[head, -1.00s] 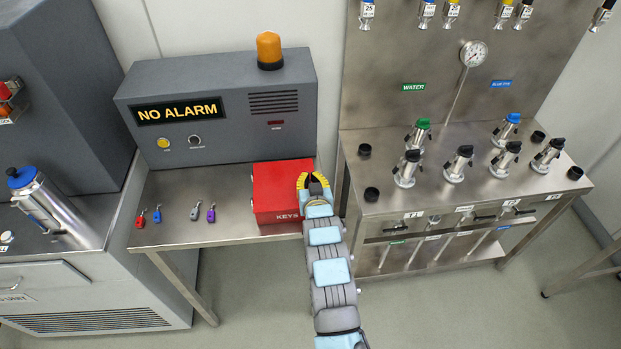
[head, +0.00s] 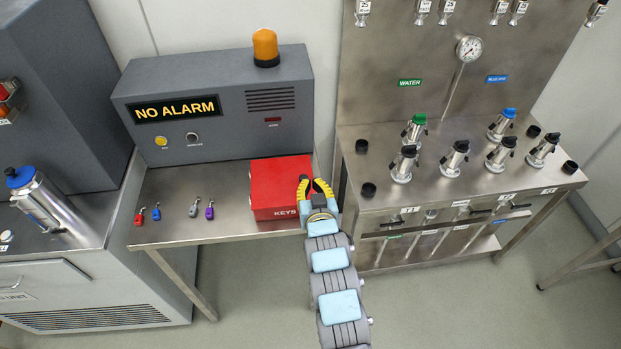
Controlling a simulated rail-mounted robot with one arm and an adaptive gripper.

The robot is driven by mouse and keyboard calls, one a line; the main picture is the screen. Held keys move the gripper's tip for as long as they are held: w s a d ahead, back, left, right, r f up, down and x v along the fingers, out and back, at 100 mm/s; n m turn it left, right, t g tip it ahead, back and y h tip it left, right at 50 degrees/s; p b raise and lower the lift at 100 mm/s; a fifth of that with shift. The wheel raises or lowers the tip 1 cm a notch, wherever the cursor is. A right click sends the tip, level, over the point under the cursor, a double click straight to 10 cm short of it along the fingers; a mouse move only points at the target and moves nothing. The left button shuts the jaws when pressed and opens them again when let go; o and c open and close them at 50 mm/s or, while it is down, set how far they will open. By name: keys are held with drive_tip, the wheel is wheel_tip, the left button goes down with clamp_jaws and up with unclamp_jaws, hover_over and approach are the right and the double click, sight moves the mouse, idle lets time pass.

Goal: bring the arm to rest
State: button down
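My gripper (head: 318,187) is in the lower middle of the head view, at the end of my arm that reaches up from the bottom edge. Its yellow fingers are spread apart with nothing visible between them. The fingers overlap the right front edge of the red key box (head: 280,188) in the picture. I cannot tell whether they touch it. The box looks shut and stands on the steel table.
Several small coloured padlocks or keys (head: 174,211) lie on the table (head: 240,228) left of the box. Behind stands a grey alarm panel (head: 215,110) reading "NO ALARM". A valve bench (head: 430,188) is on the right. Floor (head: 255,290) shows below.

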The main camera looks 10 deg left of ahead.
drive_tip(key=shift+s+d+r, duration=0.1)
drive_tip(key=shift+s+d, duration=0.1)
drive_tip(key=shift+s, duration=0.3)
drive_tip(key=shift+d, duration=0.1)
